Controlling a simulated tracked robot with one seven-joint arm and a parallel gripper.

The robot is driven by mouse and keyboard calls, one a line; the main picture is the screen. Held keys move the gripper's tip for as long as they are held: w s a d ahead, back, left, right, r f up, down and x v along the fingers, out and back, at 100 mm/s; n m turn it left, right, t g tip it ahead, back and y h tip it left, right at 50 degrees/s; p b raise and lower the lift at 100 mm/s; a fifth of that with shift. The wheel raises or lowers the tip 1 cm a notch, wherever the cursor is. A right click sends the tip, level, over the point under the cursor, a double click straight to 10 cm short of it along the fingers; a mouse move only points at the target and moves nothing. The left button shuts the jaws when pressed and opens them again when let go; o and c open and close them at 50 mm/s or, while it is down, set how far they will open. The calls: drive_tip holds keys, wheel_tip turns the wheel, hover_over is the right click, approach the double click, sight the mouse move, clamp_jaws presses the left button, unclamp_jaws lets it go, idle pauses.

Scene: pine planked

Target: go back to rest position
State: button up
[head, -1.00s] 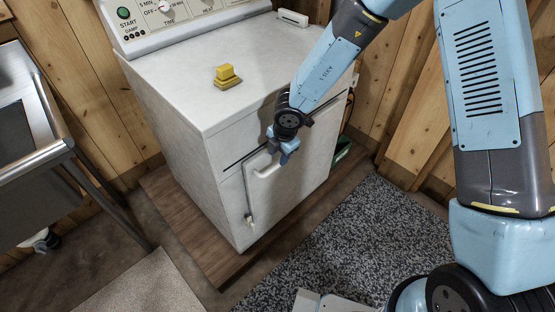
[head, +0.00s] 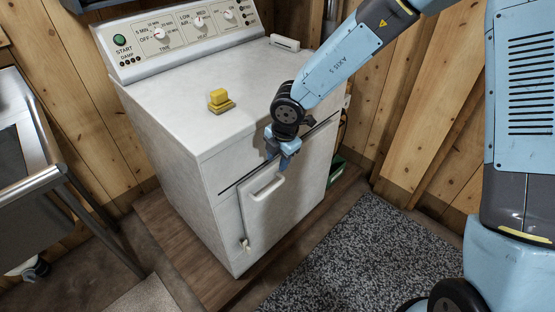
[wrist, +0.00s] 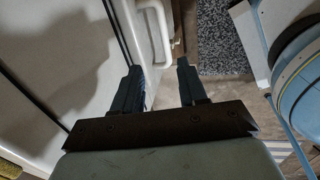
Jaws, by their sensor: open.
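My gripper (head: 284,158) is at the front top edge of the white dryer (head: 190,80), a little above and to the right of its door handle (head: 266,190). In the wrist view my gripper (wrist: 159,68) has its two dark fingers apart with nothing between them. The handle (wrist: 165,40) shows just beyond the fingertips, and I see a gap between it and them. The dryer door (head: 285,200) looks shut or nearly so; I cannot tell if it is fully closed.
A yellow sponge or brush (head: 220,100) lies on the dryer top, and a small white box (head: 285,42) sits at its back edge. A metal-framed sink or cart (head: 35,180) stands at left. A grey rug (head: 365,250) covers clear floor at right.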

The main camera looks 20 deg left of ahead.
drive_tip(key=w+d+r+n+t+y, duration=0.1)
drive_tip(key=w+d+r+n+t, duration=0.15)
drive_tip(key=w+r+n, duration=0.35)
drive_tip(key=w+d+r+n+t+y, duration=0.1)
drive_tip(key=d+r+n+t+y, duration=0.1)
drive_tip(key=d+r+n, duration=0.55)
drive_tip(key=w+d+r+n+t+y, duration=0.15)
drive_tip(key=d+r+n, duration=0.25)
drive_tip(key=r+n, duration=0.65)
drive_tip(key=s+d+r+n+h, duration=0.3)
drive_tip(key=s+d+n, duration=0.5)
drive_tip(key=d, duration=0.6)
drive_tip(key=s+d+r+n+g+h, duration=0.1)
drive_tip(key=s+d+r+n+h, duration=0.2)
drive_tip(key=s+d+n, duration=0.6)
drive_tip(key=s+d+r, duration=0.1)
drive_tip(key=s+d, duration=0.3)
drive_tip(key=d, duration=0.1)
drive_tip(key=shift+d+r, duration=0.2)
drive_tip(key=shift+r, duration=0.05)
